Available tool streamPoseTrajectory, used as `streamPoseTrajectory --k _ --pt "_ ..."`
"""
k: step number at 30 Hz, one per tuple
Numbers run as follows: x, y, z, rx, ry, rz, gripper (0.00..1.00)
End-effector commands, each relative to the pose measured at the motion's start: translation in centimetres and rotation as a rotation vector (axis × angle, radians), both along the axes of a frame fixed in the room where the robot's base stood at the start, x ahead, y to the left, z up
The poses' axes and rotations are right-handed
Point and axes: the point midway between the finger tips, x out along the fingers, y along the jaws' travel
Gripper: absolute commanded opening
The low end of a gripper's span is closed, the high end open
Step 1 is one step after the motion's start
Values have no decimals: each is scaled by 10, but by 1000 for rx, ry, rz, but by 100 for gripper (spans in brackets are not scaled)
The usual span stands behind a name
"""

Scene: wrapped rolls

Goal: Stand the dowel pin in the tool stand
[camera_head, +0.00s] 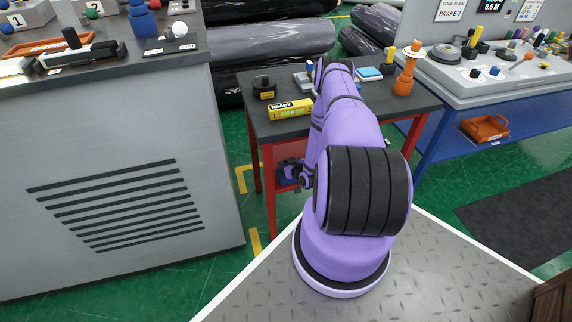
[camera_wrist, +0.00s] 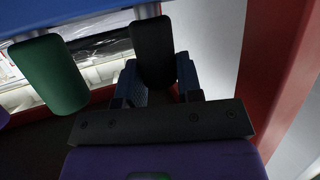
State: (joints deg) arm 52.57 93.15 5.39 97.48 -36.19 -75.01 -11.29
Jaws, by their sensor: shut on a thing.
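In the wrist view my gripper (camera_wrist: 158,88) has its blue fingers closed on the sides of a dark cylinder (camera_wrist: 152,45). A grey piece shows at the cylinder's upper end. I cannot tell for sure that this is the dowel pin. A green cylinder (camera_wrist: 48,75) with a similar grey end is to its left, apart from the fingers. In the head view my gripper (camera_head: 290,173) shows only in part, left of my arm and below the table's front edge. I cannot pick out the tool stand with certainty.
My arm covers the middle of the red-legged table (camera_head: 425,100). On it are a black object (camera_head: 264,92), a yellow READY box (camera_head: 290,109), a blue pad (camera_head: 368,74) and an orange object (camera_head: 404,84). A red upright (camera_wrist: 272,90) is close on the right in the wrist view.

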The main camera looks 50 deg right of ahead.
Motion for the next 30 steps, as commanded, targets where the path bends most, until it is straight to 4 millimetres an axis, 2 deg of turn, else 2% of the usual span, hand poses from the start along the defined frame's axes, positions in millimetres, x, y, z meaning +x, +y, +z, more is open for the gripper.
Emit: streamPoseTrajectory --k 1,2,5,6,17,20,30 --pt "0 0 0 0 0 0 7" --pt "0 0 0 0 0 0 38" --pt "0 0 0 0 0 0 61" --pt "0 0 0 0 0 0 63" --pt "-6 1 2 1 1 0 63" --pt "-18 4 7 1 2 -1 63" --pt "-75 17 28 2 1 -2 63"
